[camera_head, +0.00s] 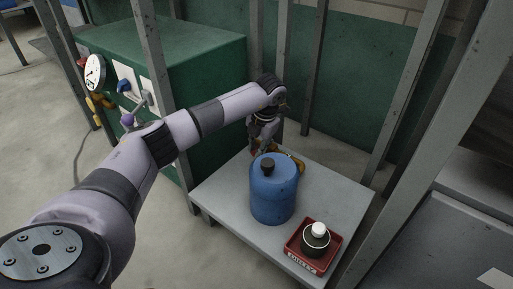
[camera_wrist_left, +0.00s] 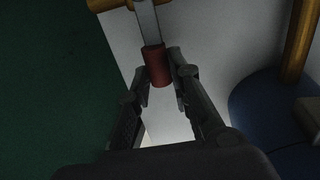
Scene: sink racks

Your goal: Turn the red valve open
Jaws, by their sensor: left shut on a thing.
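The red valve handle (camera_wrist_left: 156,67) shows in the left wrist view as a red grip on the end of a flat grey metal lever (camera_wrist_left: 148,20). My left gripper (camera_wrist_left: 161,80) is shut on the red grip, with one finger on each side of it. In the head view my left gripper (camera_head: 262,138) reaches down just behind the blue container, at the back of the grey table. There the valve is mostly hidden by the gripper and the container. My right gripper is not in view.
The blue container (camera_head: 273,192) with a black cap stands right in front of the gripper. A yellow pipe (camera_head: 295,162) shows behind it. A red tray (camera_head: 297,261) holds a dark bottle (camera_head: 315,241) on the grey table (camera_head: 222,190). Grey posts (camera_head: 410,85) frame the table.

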